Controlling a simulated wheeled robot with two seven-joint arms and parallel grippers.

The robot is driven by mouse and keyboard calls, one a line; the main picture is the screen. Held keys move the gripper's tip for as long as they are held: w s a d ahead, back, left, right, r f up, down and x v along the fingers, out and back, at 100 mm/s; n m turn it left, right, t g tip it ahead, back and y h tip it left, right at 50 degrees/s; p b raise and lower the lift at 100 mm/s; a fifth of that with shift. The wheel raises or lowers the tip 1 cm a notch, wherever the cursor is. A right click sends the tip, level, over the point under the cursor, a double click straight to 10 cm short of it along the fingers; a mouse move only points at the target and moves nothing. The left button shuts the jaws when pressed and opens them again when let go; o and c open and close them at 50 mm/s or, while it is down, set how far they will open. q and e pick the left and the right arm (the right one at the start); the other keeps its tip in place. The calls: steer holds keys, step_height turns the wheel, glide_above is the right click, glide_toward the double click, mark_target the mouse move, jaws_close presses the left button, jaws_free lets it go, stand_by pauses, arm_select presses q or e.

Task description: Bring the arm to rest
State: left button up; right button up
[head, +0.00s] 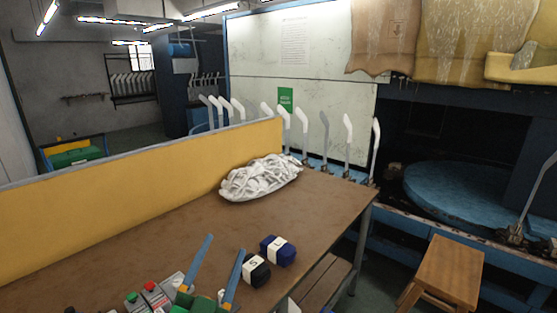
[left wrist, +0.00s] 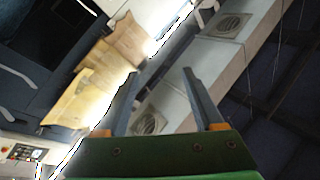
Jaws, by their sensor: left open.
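My left gripper (head: 225,245) is at the bottom middle of the head view, its two blue-grey fingers spread and pointing up. Nothing is between them. In the left wrist view the same gripper (left wrist: 160,73) is open and empty, with the ceiling and upper wall behind it, tilted. The fingers appear over the near part of the brown table (head: 150,250); their height above it is hard to judge. My right gripper does not show.
A white heap of socks (head: 260,178) lies near the yellow partition (head: 130,205). A black bundle (head: 256,270) and a blue bundle (head: 278,250) sit just right of the fingers. Pale foot forms (head: 348,138) stand behind. A wooden stool (head: 448,270) is at right.

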arm_select(q)
steer(key=s+a+f+n+g+y, duration=0.3)
steer(key=s+a+f+n+g, duration=0.15)
steer(key=f, duration=0.45)
steer(key=s+a+f+n+g+y, duration=0.3)
steer(key=a+f+g, duration=0.15)
steer(key=f, duration=0.55)
steer(key=s+d+f+g+h, duration=0.1)
steer(key=s+f+g, duration=0.3)
steer(key=s, duration=0.3)
steer(key=s+d+f+g, duration=0.1)
steer(key=s+f+g, duration=0.35)
steer(key=s, duration=0.35)
steer(key=s+f+m+g+b, duration=0.1)
steer(key=s+f+b, duration=0.1)
steer(key=f, duration=0.9)
steer(key=s+f+b, duration=0.2)
steer(key=f, duration=1)
steer(key=s+a+f+g+b, duration=0.1)
steer(key=s+f+b, duration=0.1)
steer(key=s+f, duration=0.9)
steer(key=shift+s+a+f, duration=0.15)
steer(key=shift+s+a, duration=0.05)
steer(key=shift+a, duration=0.2)
